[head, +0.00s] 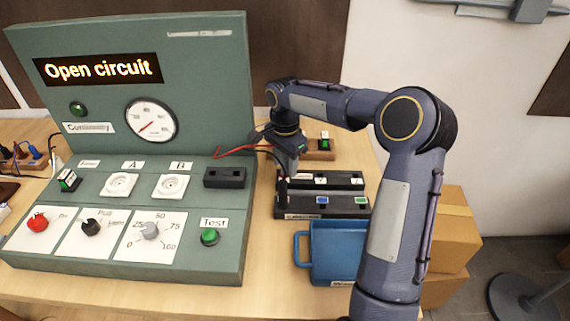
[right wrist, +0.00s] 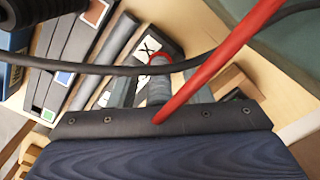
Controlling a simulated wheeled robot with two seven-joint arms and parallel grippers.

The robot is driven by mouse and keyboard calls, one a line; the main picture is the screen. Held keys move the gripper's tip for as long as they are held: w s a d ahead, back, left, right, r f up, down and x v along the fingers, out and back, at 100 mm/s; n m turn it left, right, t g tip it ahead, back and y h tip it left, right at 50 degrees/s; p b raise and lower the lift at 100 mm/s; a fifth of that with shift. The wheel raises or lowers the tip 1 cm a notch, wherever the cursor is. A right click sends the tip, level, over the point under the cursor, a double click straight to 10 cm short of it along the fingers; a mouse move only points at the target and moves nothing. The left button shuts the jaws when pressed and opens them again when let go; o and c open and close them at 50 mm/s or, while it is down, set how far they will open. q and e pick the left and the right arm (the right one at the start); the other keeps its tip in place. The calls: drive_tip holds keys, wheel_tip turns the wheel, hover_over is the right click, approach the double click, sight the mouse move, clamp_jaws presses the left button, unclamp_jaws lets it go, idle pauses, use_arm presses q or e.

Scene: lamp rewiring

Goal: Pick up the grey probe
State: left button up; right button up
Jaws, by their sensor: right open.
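My right gripper (head: 288,160) points down over the left end of the black holder blocks, beside the test panel. In the right wrist view a grey cylinder (right wrist: 158,88), which looks like the grey probe, stands between the open fingers with a red ring at its far end. I cannot tell whether the fingers touch it. A red cable (right wrist: 215,68) and a black cable (right wrist: 125,69) cross in front of it. In the head view the gripper largely hides the probe. My left gripper is not in view.
The green panel (head: 230,100) reads "Open circuit". The black holder blocks (head: 340,208) lie right of it, with a blue tray (head: 340,235) in front. A cardboard box (head: 455,225) stands farther right. The red wire (head: 232,150) hangs between panel and gripper.

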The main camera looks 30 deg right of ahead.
drive_tip(key=shift+f, duration=0.2)
clamp_jaws()
drive_tip(key=shift+r, duration=0.1)
